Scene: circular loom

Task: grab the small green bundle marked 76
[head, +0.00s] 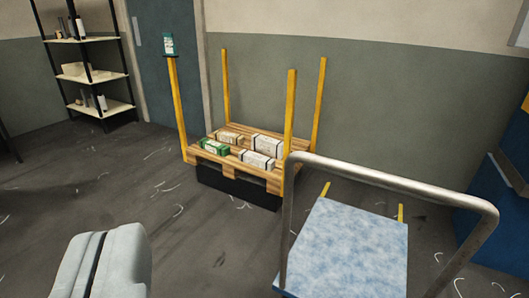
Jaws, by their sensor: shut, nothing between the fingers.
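A small green bundle (215,147) with a pale band or label lies at the left front of a wooden pallet (229,161). Its number is too small to read. My gripper (104,236) shows at the bottom left, its two grey fingers shut together and empty. It is well apart from the bundle, which lies farther off, up and to the right in the picture.
White and tan bundles (257,160) share the pallet, which has yellow corner posts (290,110). A blue-topped cart (350,245) with a metal handle (395,180) stands at the front right. A shelf (88,75) stands back left. Floor left of the pallet is mostly clear.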

